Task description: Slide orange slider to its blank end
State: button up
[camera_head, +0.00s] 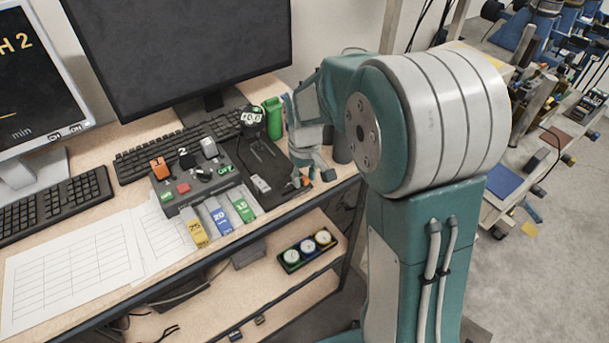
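A small orange piece (304,181), which looks like the orange slider, shows at the near right corner of a dark slotted panel (262,156) on the desk. My gripper (305,165) reaches down over the right side of this panel, close to the orange piece. I cannot tell whether it touches it. My arm and gripper hide much of that side, including most of the slider's track. The finger gap is too small and covered to show whether the gripper is open or shut. Markings at the track's ends cannot be read.
A grey slider knob (261,184) sits left of the orange piece. A control box (205,172) with an orange switch (160,168) stands left of the panel. Gauges (307,249) lie on the lower shelf.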

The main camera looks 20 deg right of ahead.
aim_at(284, 194)
grip_shut()
jog(key=a, duration=0.1)
jog(key=s+a, duration=0.1)
jog(key=a, duration=0.1)
jog(key=s+a, duration=0.1)
jog(key=a, duration=0.1)
jog(key=shift+a, duration=0.25)
jog(key=shift+w+d, duration=0.1)
jog(key=shift+d, duration=0.05)
jog(key=shift+o, duration=1.9)
grip_release()
jog(key=shift+o, duration=0.6)
jog(key=shift+a, duration=0.25)
jog(key=shift+d, duration=0.15)
